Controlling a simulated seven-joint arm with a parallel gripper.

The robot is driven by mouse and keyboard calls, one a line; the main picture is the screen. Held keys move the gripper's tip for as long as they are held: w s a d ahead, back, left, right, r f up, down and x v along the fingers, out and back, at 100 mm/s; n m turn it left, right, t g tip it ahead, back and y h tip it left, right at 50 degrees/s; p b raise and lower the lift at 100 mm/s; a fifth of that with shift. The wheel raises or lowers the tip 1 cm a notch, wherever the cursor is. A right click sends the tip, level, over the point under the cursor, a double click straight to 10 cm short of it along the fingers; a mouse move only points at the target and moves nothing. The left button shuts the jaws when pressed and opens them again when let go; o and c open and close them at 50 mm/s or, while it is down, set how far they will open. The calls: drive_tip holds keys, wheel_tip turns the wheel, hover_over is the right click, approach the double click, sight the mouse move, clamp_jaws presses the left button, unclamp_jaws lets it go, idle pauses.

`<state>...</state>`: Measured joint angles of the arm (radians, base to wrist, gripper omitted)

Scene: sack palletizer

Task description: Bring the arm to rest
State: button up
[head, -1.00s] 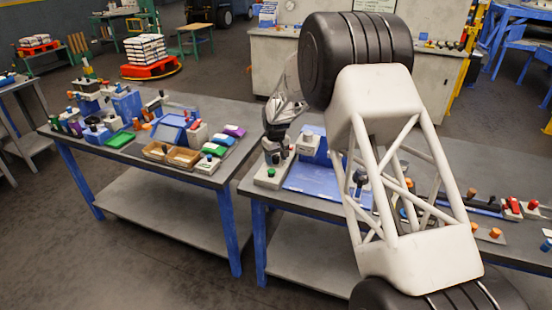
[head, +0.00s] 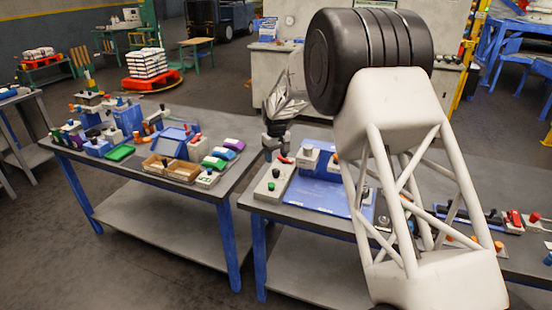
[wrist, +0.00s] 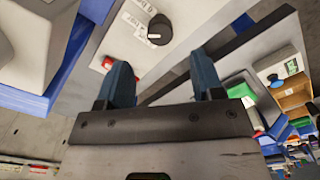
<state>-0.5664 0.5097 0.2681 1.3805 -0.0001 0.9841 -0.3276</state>
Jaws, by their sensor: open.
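Beyond the fingers lies a pale panel with a black knob (wrist: 159,29) and a red part. Whether the fingertips touch anything cannot be told. My arm's white lattice link and black joint hide part of the right table.
The right table (head: 285,214) carries a blue panel (head: 318,193) and several knobs and switches. A gap separates it from the left table (head: 150,178), which holds wooden trays (head: 172,168), a blue box and coloured blocks. Open floor lies in front at left.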

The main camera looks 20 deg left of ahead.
idle(0.4)
drive_tip(key=s+d+r+m, duration=0.2)
drive_tip(key=s+d+r, duration=0.5)
drive_tip(key=d, duration=0.4)
drive_tip(key=s+d+r+m+t, duration=0.1)
drive_tip(key=s+d+r, duration=0.6)
drive_tip(key=d, duration=0.5)
drive_tip(key=s+d+r+m, duration=0.2)
drive_tip(key=s+d+r, duration=0.5)
drive_tip(key=d, duration=0.4)
drive_tip(key=s+d+r+m+t, duration=0.1)
drive_tip(key=s+d+r+m, duration=0.2)
drive_tip(key=s+d, duration=1.05)
drive_tip(key=s+d+f+m, duration=0.1)
drive_tip(key=s+d+f, duration=0.1)
drive_tip(key=s, duration=0.7)
drive_tip(key=s+d+f+m, duration=0.1)
drive_tip(key=s+d+f, duration=0.1)
drive_tip(key=s, duration=0.8)
drive_tip(key=shift+d+f+t, duration=0.2)
drive_tip(key=shift+d+t, duration=0.1)
drive_tip(key=shift+d, duration=0.55)
